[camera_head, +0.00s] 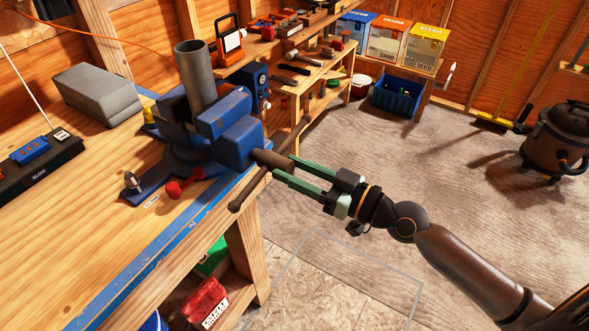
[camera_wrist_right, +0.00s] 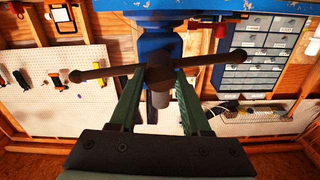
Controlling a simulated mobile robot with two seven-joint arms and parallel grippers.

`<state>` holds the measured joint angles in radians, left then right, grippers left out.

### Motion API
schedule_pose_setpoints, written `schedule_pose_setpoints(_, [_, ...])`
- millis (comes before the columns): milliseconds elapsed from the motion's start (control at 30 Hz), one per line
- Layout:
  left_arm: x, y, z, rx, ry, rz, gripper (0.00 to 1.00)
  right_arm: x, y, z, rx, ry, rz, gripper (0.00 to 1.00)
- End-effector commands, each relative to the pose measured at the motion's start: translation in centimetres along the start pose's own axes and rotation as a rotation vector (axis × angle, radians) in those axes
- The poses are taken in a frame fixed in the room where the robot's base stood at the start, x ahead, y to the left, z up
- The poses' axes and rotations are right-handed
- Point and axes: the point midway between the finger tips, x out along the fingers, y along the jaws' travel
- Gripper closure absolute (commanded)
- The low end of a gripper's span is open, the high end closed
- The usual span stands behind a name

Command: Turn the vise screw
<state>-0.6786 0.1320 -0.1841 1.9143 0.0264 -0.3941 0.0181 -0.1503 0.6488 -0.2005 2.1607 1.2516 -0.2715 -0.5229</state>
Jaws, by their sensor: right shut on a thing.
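The blue vise (camera_head: 229,132) is fixed at the front edge of the wooden workbench, with an upright grey pipe (camera_head: 195,75) at its jaws. Its dark screw (camera_head: 268,158) sticks out over the edge, crossed by a long handle bar (camera_head: 243,198). The bar also shows in the right wrist view (camera_wrist_right: 215,60), slightly tilted, its right end higher. My right gripper (camera_head: 284,168), with green fingers, is shut on the screw's end where the bar crosses it. One finger lies on each side of the screw end (camera_wrist_right: 160,97). My left gripper is out of view.
Boxes and a blue crate (camera_head: 397,94) stand at the back. A shop vacuum (camera_head: 556,140) stands right.

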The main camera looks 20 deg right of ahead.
Motion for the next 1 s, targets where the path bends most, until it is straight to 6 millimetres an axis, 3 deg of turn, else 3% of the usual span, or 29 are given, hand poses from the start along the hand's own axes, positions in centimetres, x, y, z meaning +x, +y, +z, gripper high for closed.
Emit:
schedule_pose_setpoints(67, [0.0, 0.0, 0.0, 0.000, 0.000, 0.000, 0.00, 0.0, 0.0, -0.1, 0.002, 0.001, 0.000, 1.00])
schedule_pose_setpoints(100, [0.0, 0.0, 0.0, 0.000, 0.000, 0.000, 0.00, 0.0, 0.0, -0.1, 0.002, 0.001, 0.000, 0.48])
schedule_pose_setpoints(300, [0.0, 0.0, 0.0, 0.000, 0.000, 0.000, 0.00, 0.0, 0.0, -0.1, 0.000, 0.001, 0.000, 0.26])
schedule_pose_setpoints(667, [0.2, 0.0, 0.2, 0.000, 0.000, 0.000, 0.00, -0.4, 0.1, 0.1, -0.002, -0.002, 0.001, 0.23])
schedule_pose_setpoints(1000, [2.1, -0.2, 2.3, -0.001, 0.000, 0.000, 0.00, -4.7, 0.1, 0.7, -0.004, -0.007, -0.001, 0.23])
